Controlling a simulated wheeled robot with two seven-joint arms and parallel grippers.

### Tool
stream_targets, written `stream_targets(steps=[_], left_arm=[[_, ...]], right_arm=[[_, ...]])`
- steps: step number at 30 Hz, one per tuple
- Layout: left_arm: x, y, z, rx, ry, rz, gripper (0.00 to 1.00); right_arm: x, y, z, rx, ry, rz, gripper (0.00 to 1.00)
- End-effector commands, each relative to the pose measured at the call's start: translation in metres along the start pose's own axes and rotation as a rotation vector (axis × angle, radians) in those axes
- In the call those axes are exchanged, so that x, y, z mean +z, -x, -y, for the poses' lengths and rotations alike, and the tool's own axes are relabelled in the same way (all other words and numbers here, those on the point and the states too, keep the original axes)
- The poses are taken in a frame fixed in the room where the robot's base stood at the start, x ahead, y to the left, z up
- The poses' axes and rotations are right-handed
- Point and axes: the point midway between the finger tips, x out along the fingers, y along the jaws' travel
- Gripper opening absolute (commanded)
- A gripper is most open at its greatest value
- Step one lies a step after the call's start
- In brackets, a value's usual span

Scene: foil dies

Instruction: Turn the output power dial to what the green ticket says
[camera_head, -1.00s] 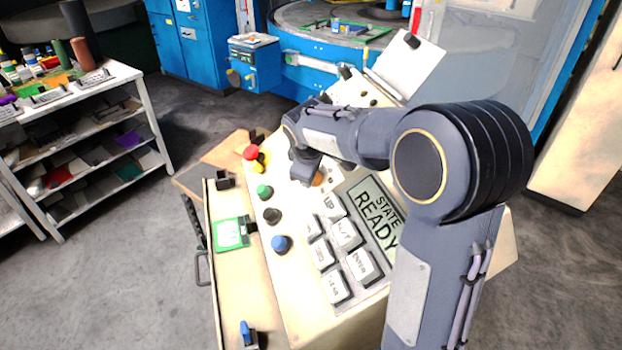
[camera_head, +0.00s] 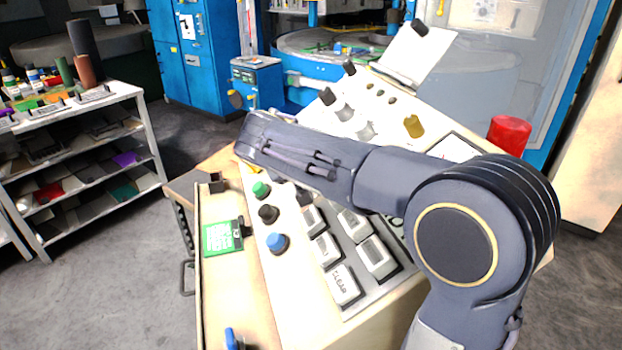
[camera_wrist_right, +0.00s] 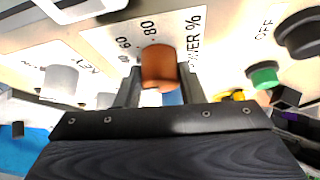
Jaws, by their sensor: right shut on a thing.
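In the right wrist view an orange-brown dial knob (camera_wrist_right: 158,64) stands on the cream panel beside the printed "POWER %" label (camera_wrist_right: 194,45) and the marks 60 and 80. My right gripper (camera_wrist_right: 160,82) is shut on this knob, one finger on each side. Where the knob points cannot be told. In the head view my right arm hides the gripper and knob. The green ticket (camera_head: 218,239) is held in a dark clip on the panel's left ledge; its writing is too small to read. My left gripper is not in view.
Green (camera_head: 261,189), black (camera_head: 268,213) and blue (camera_head: 277,242) buttons stand left of the white keypad (camera_head: 345,285). A red cylinder (camera_head: 510,136) and a yellow knob (camera_head: 413,126) stand farther back. A shelf (camera_head: 140,115) is at the left.

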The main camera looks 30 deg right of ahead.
Motion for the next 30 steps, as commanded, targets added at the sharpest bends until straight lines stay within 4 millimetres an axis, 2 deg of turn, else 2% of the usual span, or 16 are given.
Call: stream_targets(steps=[1, 9, 25, 26, 30], left_arm=[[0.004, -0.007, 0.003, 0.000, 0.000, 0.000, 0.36], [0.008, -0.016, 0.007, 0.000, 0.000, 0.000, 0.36], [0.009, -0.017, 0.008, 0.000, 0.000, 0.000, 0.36], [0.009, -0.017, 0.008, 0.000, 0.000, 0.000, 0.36], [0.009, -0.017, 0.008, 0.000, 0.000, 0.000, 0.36]], right_arm=[[0.002, -0.003, 0.003, 0.014, -0.018, 0.001, 0.12], [0.001, -0.001, 0.002, 0.062, -0.093, 0.002, 0.12], [0.001, 0.000, 0.002, 0.073, -0.108, 0.005, 0.12], [0.001, 0.000, 0.002, 0.073, -0.108, 0.005, 0.39], [0.001, 0.000, 0.002, 0.073, -0.107, 0.004, 0.57]])
